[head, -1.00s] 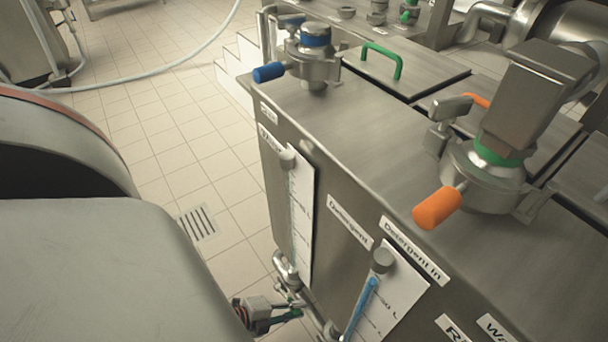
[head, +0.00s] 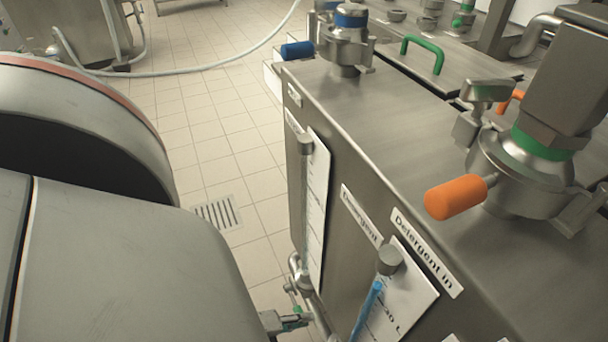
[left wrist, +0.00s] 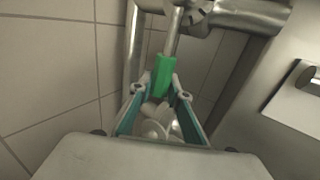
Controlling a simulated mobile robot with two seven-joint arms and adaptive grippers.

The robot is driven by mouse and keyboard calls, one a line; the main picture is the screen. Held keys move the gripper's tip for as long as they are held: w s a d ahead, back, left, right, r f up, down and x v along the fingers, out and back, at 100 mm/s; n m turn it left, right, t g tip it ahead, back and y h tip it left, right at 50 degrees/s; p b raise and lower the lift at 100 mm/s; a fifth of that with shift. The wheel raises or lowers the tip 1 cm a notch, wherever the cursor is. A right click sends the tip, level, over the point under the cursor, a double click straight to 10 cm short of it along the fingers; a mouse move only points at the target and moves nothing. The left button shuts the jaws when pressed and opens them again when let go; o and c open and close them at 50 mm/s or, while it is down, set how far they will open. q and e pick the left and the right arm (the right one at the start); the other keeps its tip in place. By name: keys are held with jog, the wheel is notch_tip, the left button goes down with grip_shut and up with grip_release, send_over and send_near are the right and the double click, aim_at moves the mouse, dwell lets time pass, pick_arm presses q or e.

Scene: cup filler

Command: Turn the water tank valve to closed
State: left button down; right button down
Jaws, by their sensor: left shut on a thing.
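The green valve handle (left wrist: 163,77) shows in the left wrist view, on a metal stem below a steel pipe fitting. My left gripper (left wrist: 160,98) has its teal-padded fingers on both sides of the handle's near end and is shut on it. In the head view the left gripper (head: 293,322) is low beside the tank's front, partly hidden by my own arm. The valve's pipework (head: 297,270) runs below the left level gauge, and only a small speck of green shows there. The steel water tank (head: 330,103) stands to the right. My right gripper is not in view.
On the tank top are an orange-handled valve (head: 455,198), a blue-handled valve (head: 298,50) and a green lid handle (head: 424,52). A gauge with blue liquid (head: 367,310) is on the front. Tiled floor with a drain (head: 217,213) lies left of the tank.

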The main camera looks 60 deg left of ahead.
pick_arm(q)
jog(key=shift+s+a+f, duration=0.1)
jog(key=shift+s+f, duration=0.05)
jog(key=c, duration=1.9)
grip_release()
jog(key=v, duration=1.2)
